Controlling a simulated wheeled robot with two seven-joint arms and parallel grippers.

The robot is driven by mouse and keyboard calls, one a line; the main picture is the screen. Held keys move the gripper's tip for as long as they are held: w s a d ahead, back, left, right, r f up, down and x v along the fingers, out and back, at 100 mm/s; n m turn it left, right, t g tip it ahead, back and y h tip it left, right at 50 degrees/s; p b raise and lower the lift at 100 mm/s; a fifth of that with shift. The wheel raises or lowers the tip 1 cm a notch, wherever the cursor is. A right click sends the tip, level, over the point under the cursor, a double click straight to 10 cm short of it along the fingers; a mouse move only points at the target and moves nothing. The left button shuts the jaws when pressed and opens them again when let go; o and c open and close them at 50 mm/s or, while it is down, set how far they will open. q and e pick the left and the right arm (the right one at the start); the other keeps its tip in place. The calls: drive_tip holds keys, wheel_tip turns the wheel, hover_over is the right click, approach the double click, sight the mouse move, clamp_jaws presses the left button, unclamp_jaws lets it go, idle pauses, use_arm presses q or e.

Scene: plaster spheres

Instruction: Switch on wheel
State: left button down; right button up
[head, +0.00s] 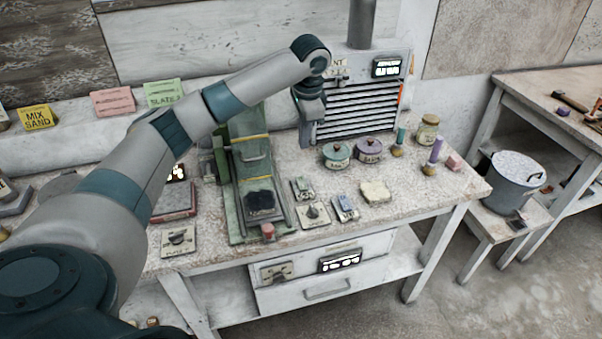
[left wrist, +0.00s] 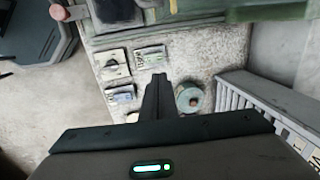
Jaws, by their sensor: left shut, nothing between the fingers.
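My left gripper (head: 307,138) is shut and empty, pointing down above the back of the bench, in front of the slatted vent unit. Its closed fingers (left wrist: 157,80) show in the left wrist view, beside a teal lidded pot (left wrist: 189,97). Small control plates lie on the bench: a black knob plate (head: 313,214), a blue switch plate (head: 345,207), a green one (head: 302,188) and another knob plate (head: 179,241) at left. The knob plate (left wrist: 112,64) also shows in the left wrist view. I cannot read which control belongs to the wheel. My right gripper is out of view.
A green machine (head: 247,165) stands left of the plates. The vent unit (head: 360,108) stands behind, with a lit display (head: 388,67). Lidded pots (head: 368,150), a jar (head: 428,128) and a pale block (head: 376,192) stand to the right. The drawer front carries another knob plate (head: 277,271).

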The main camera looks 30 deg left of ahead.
use_arm(q)
drive_tip(key=p, duration=0.4)
hover_over(300, 178)
drive_tip(key=f, duration=1.2)
drive_tip(key=shift+s+d+f, duration=0.1)
drive_tip(key=shift+s+d, duration=0.15)
drive_tip(key=shift+d, duration=0.1)
drive_tip(key=shift+w+a+f, duration=0.1)
drive_tip(key=shift+f, duration=0.7)
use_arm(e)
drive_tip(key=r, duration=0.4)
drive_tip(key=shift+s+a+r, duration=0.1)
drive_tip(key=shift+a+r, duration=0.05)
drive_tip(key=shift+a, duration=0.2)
